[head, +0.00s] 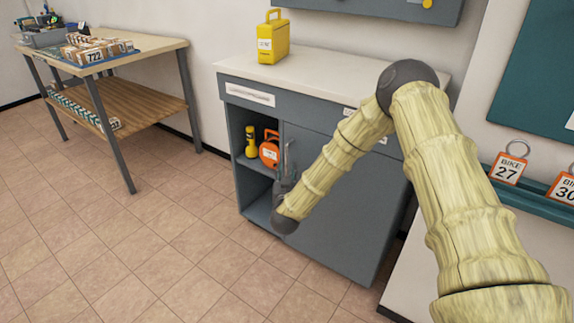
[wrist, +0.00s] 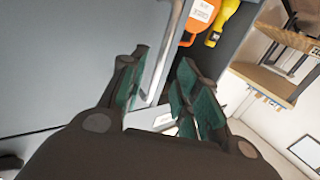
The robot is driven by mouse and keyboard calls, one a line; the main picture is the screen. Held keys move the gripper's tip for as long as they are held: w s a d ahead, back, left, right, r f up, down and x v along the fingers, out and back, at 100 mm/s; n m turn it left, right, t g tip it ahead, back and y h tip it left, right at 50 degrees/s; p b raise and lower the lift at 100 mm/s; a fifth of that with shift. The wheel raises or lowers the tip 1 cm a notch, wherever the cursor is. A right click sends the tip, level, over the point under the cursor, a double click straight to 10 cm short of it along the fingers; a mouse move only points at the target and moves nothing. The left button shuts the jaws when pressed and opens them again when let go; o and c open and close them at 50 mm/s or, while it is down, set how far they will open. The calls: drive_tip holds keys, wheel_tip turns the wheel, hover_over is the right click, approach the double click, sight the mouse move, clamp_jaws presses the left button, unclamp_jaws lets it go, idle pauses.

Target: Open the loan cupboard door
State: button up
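The loan cupboard (head: 245,110) is a grey cabinet with a pale top. Its flat grey door (head: 335,200) covers the right part of the front, and the left part stands open. A vertical bar handle (head: 291,158) sits at the door's left edge; it also shows in the wrist view (wrist: 168,50). My gripper (head: 285,185) is at the handle's lower part, mostly hidden behind my wrist in the head view. In the wrist view my gripper (wrist: 160,85) is open, its teal-padded fingers on either side of the bar. Contact with the bar cannot be told.
A yellow torch (head: 251,141) and an orange case (head: 269,149) stand inside the open part. A yellow box (head: 273,38) is on the cupboard top. A wooden table (head: 140,46) stands left. Tags (head: 509,168) hang right. Tiled floor in front is clear.

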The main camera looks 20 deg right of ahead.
sight(287, 163)
drive_tip(key=shift+b+x, duration=0.35)
drive_tip(key=shift+x, duration=2.7)
drive_tip(key=shift+c, duration=0.2)
clamp_jaws()
